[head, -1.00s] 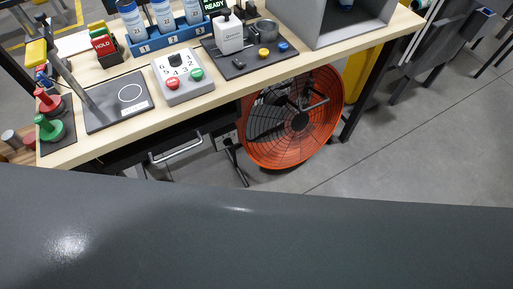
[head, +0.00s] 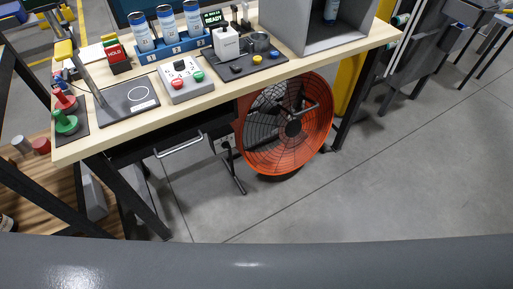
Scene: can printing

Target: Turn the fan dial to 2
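The orange drum fan (head: 262,150) stands on the floor under the workbench, with a dark grille and hub. A small dark control box (head: 223,142) with a light panel sits left of the fan under the bench, on a black stand; its markings and any dial on it are too small to read. On the bench, a grey control box (head: 186,82) has a black knob ringed by marks, a red button and a green button. I cannot tell where the knob points. Neither of my grippers is in view.
The wooden bench (head: 232,93) carries a blue rack (head: 177,50) of cans, a dark tray (head: 240,66), a grey cabinet (head: 310,48) and red and green stamps. A drawer handle (head: 180,147) juts out below. Grey floor (head: 390,175) in front is clear.

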